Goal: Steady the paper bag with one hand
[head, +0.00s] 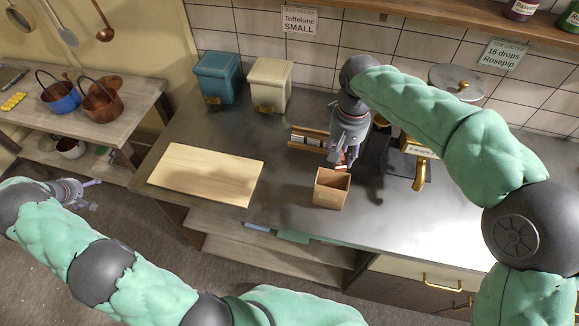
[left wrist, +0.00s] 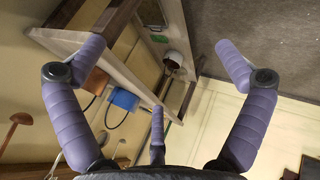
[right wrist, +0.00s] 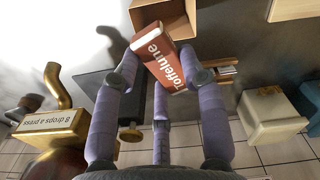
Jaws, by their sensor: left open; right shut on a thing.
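The open brown paper bag (head: 330,192) stands upright near the front edge of the counter, and its top part shows in the right wrist view (right wrist: 178,14). My right gripper (head: 342,160) is shut on a red-brown Toffelune bar (right wrist: 165,58), just behind and above the bag's mouth. In the right wrist view the bar overlaps the bag's edge; I cannot tell whether they touch. My left gripper (head: 84,193) is open and empty, far left of the bag and off the counter. Its spread fingers show in the left wrist view (left wrist: 160,75).
A wooden board (head: 205,174) lies left of the bag. A slotted wooden rack (head: 308,138) stands behind it. A brass drop dispenser (head: 420,172) stands to the right. Blue (head: 217,78) and cream (head: 270,84) bins stand at the back. Counter around the bag's front left is clear.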

